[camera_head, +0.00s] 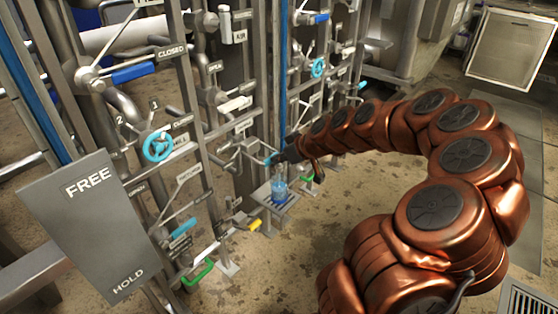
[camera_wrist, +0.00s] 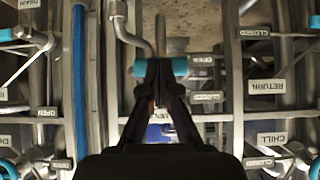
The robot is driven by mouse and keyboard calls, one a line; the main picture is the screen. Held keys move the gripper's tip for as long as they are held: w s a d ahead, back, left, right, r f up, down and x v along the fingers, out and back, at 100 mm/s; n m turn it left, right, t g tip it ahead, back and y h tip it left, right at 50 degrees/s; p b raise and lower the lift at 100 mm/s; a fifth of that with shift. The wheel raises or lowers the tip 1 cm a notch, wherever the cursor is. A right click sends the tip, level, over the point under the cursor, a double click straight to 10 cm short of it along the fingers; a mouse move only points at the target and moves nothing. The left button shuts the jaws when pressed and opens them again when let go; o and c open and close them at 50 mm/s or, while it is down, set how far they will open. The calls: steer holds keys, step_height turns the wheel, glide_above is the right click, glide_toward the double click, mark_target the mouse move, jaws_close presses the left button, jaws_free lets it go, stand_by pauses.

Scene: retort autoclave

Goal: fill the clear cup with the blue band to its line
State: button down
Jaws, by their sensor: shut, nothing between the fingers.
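The clear cup with the blue band (camera_head: 279,188) stands upright on a small grey stand (camera_head: 286,205) at the foot of the pipe rack. It holds or shows blue in its lower part; I cannot make out its line or level. A cyan-tipped tap handle (camera_head: 270,159) is just above the cup. My gripper (camera_head: 279,158) is shut and empty at this handle, above the cup. In the wrist view its fingertips (camera_wrist: 159,62) meet across the cyan handle (camera_wrist: 180,67), which shows on both sides of them. I cannot tell whether they touch it.
Labelled pipes and valves fill the rack, with a cyan wheel (camera_head: 157,146), a blue lever (camera_head: 133,73) and green handles (camera_head: 198,274) near the floor. A FREE/HOLD panel (camera_head: 95,228) stands at the left. The floor right of the stand is clear up to my arm.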

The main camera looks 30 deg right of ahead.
steer(key=p+v, duration=0.2)
steer(key=v, duration=1)
steer(key=shift+r, duration=0.35)
steer(key=s+a+r+g+p, duration=0.3)
steer(key=s+a+r+p, duration=0.2)
steer(key=a+r+p, duration=0.4)
steer(key=s+a+r+g+p, duration=0.3)
steer(key=s+a+r+p, duration=0.1)
steer(key=a+r+p, duration=0.5)
steer(key=s+a+r+m+g+h+p, duration=0.1)
steer(key=s+a+r+g+p, duration=0.1)
steer(key=s+r+p, duration=0.5)
steer(key=s+a+r+m+g+h+p, duration=0.1)
steer(key=s+a+r+m+g+p, duration=0.1)
steer(key=s+r+p, duration=0.6)
steer(key=s+a+g+p, duration=0.1)
steer(key=s+p, duration=0.3)
steer(key=p, duration=0.1)
steer(key=shift+r+h, duration=0.25)
steer(key=shift+h, duration=0.15)
